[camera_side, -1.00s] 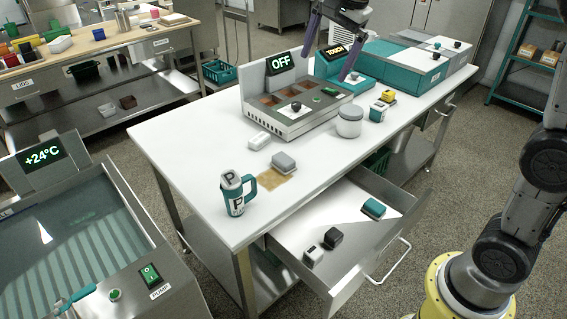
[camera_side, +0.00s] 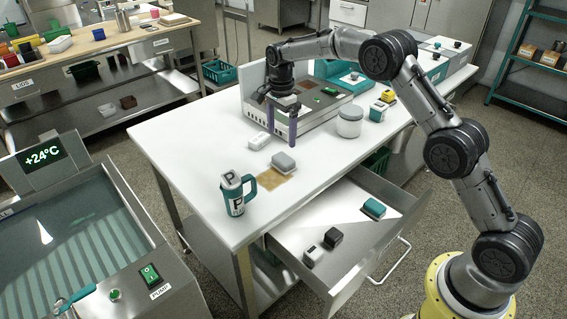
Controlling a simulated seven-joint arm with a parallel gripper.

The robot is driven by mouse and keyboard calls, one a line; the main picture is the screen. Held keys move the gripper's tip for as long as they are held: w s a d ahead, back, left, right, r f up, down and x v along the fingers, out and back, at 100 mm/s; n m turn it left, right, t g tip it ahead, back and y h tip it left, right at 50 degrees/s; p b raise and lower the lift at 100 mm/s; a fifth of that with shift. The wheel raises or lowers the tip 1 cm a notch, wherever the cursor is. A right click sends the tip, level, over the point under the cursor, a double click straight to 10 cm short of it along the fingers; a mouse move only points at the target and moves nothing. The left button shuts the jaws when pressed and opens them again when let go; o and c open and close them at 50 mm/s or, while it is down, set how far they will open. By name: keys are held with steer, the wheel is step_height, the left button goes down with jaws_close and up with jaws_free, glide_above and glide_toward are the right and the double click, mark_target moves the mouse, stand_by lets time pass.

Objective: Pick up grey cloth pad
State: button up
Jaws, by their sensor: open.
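The grey cloth pad (camera_side: 284,161) is a small rounded block on the white worktop, at the far edge of a brown stain (camera_side: 274,182). My gripper (camera_side: 281,143) points down with its two purple fingers spread. It is empty and stands above and just behind the pad in the picture, near a small white block (camera_side: 259,140). I cannot tell the exact height of the fingertips over the worktop.
A teal and white mug (camera_side: 233,194) stands left of the stain. A grey round jar (camera_side: 349,121) stands to the right. The machine (camera_side: 318,122) is behind my gripper. An open drawer (camera_side: 345,222) holds several small items below the table's front edge.

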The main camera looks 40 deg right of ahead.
glide_above(283, 158)
steer(key=f, duration=0.5)
steer(key=shift+s+a+f, duration=0.1)
steer(key=shift+a+f, duration=0.1)
steer(key=shift+a, duration=0.15)
steer(key=shift+d+f, duration=0.2)
steer(key=shift+f, duration=1.1)
steer(key=shift+d+f, duration=0.2)
steer(key=shift+f, duration=1.05)
steer(key=c, duration=1)
steer(key=shift+r, duration=0.1)
